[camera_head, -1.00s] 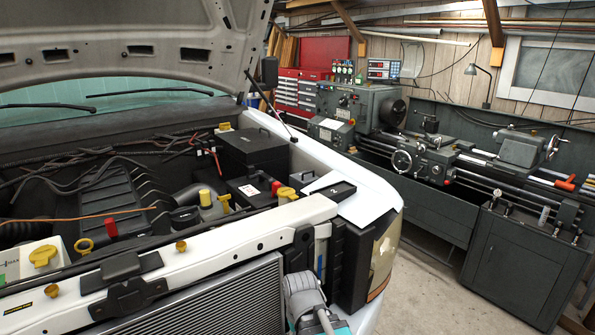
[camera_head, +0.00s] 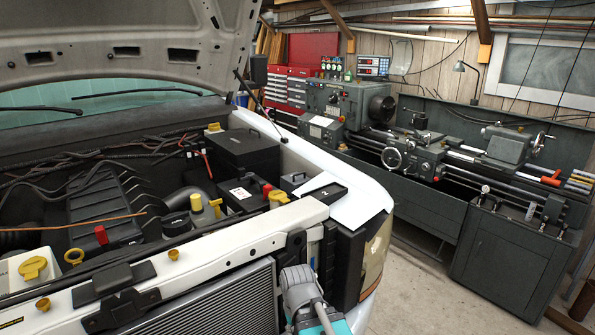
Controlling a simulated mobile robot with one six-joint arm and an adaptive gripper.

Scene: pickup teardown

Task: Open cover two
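The pickup's engine bay is open under a raised hood (camera_head: 120,50). A tall black box with a lid and a handle (camera_head: 248,152) stands at the back right of the bay; its lid looks shut. In front of it is a black battery-like box (camera_head: 236,195) with a white label, a red cap and a yellow cap. A small grey box (camera_head: 292,182) and a shallow black tray-like piece (camera_head: 324,196) lie to its right. No marking shows which one is cover two. Part of my arm shows at the bottom centre, in front of the grille; my gripper is not in view.
The white front crossbar (camera_head: 215,240) and radiator (camera_head: 215,305) lie between my arm and the bay. The hood overhangs at upper left. A lathe (camera_head: 415,160) stands at the right wall, with a red tool chest (camera_head: 285,92) behind. Floor (camera_head: 415,275) between truck and lathe is clear.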

